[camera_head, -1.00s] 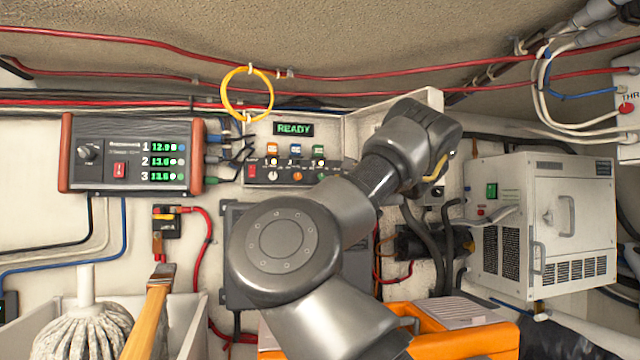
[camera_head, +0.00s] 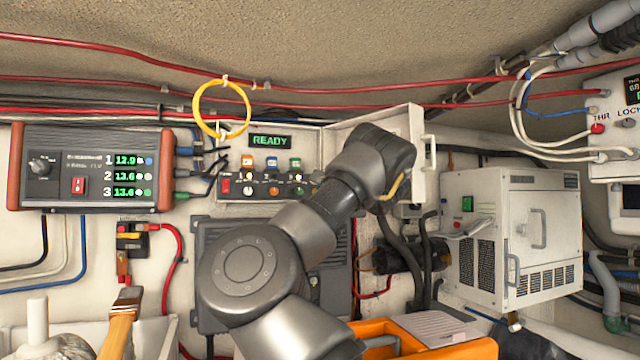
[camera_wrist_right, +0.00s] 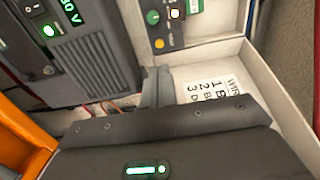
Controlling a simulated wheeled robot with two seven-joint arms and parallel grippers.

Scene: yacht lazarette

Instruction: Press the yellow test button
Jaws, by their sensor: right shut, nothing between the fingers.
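A yellow round button (camera_wrist_right: 159,43) shows in the right wrist view, on the grey control panel beside a green round control (camera_wrist_right: 152,17) and a small lit white one. In the head view the control panel (camera_head: 236,163) sits under a green READY display (camera_head: 270,141); its right end is behind my right arm, and I cannot make out the yellow button there. My right gripper's grey fingertips (camera_wrist_right: 157,88) are shut and empty, apart from the button and below it in the wrist picture. The fingers are hidden in the head view. My left gripper is not in view.
An open white door (camera_head: 416,150) stands close to the right of my wrist; its labelled inner face (camera_wrist_right: 205,85) borders the fingers. A charger unit (camera_head: 90,165), a yellow ring (camera_head: 221,134), a white box (camera_head: 515,240) and an orange case (camera_head: 385,330) lie around.

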